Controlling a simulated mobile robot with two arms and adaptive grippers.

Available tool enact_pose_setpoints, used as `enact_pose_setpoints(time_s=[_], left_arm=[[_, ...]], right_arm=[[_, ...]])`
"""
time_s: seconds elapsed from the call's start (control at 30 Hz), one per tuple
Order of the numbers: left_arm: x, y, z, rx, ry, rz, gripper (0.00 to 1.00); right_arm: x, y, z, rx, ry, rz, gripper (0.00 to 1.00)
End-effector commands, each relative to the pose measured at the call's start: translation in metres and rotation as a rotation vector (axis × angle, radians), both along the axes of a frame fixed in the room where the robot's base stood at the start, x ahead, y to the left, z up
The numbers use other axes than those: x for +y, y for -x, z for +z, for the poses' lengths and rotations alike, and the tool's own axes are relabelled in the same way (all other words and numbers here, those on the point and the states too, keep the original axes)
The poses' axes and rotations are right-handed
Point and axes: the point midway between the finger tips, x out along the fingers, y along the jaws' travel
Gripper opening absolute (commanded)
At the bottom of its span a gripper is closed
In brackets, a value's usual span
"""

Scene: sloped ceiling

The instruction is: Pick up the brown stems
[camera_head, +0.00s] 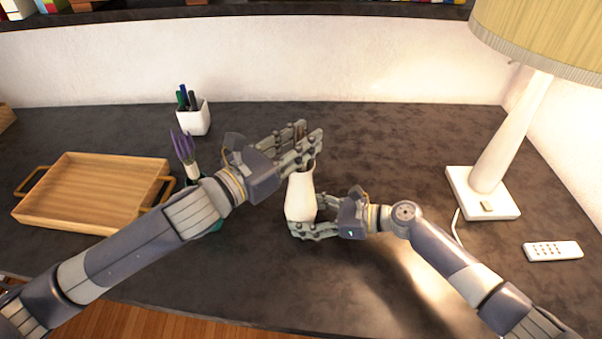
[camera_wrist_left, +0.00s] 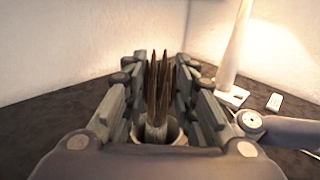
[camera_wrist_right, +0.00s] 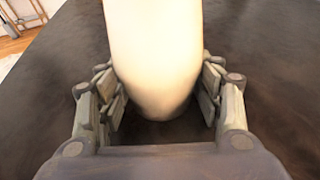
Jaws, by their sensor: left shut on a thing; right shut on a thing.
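The brown stems (camera_wrist_left: 160,85) stand upright in the mouth of a white vase (camera_head: 300,193). My left gripper (camera_head: 308,140) is at the top of the vase, with its fingers on both sides of the stems and shut on them. In the head view the fingers hide most of the stems. The vase rim (camera_wrist_left: 176,136) shows just below the stems in the left wrist view. My right gripper (camera_head: 306,218) is shut on the lower body of the vase, which also fills the middle of the right wrist view (camera_wrist_right: 154,55). The vase stands on the dark tabletop.
A wooden tray (camera_head: 160,186) lies at the left. Purple flowers (camera_head: 183,147) stand behind my left arm, which partly hides their holder. A white pen cup (camera_head: 194,119) stands at the back. A lamp (camera_head: 505,140) and remote (camera_head: 552,250) are at the right.

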Motion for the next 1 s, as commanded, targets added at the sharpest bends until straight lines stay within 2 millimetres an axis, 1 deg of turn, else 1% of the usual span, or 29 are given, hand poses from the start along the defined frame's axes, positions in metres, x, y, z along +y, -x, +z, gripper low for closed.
enact_pose_setpoints(time_s=[0.27, 0.37, 0.47, 0.57, 0.67, 1.0], left_arm=[[0.0, 0.0, 0.001, 0.0, 0.0, 0.0, 0.09], [0.0, 0.0, 0.007, -0.002, -0.001, -0.001, 0.09], [0.0, 0.0, 0.021, -0.006, -0.001, -0.001, 0.09], [0.0, 0.0, 0.04, -0.008, -0.001, -0.001, 0.09], [0.001, 0.0, 0.065, -0.011, -0.002, -0.001, 0.09], [0.0, 0.0, 0.155, -0.011, -0.001, 0.0, 0.09]], right_arm=[[0.0, 0.0, 0.0, 0.0, 0.0, -0.001, 0.47], [0.0, 0.0, 0.0, 0.0, 0.0, -0.001, 0.47], [0.0, 0.0, 0.0, 0.0, 0.0, -0.001, 0.47], [0.0, 0.0, 0.0, 0.0, 0.0, -0.001, 0.47], [0.0, 0.0, 0.0, 0.0, 0.0, -0.001, 0.47], [0.0, 0.0, 0.0, 0.0, 0.0, -0.001, 0.47]])
